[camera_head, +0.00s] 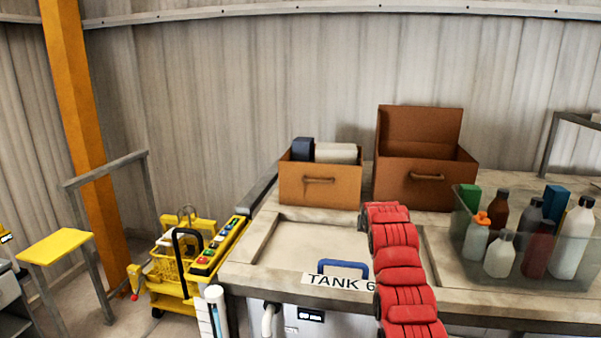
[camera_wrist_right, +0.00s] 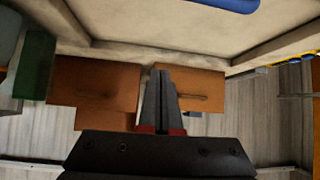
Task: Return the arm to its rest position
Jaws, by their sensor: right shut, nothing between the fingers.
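My right arm, red and segmented (camera_head: 400,265), reaches in from the bottom right of the head view over the bench. Its gripper does not show there. In the right wrist view my right gripper (camera_wrist_right: 161,76) is shut, its two dark fingers together with nothing between them. It appears in front of the gap between two brown boxes, and contact with them cannot be told. My left arm and left gripper are not in view.
The tank lid (camera_head: 310,247) has a blue handle (camera_head: 343,268) and a "TANK 6" label. A smaller brown box (camera_head: 320,188) and an open larger one (camera_head: 425,180) stand behind it. A clear bin (camera_head: 520,270) of bottles is right of my arm. A yellow cart (camera_head: 170,275) stands left.

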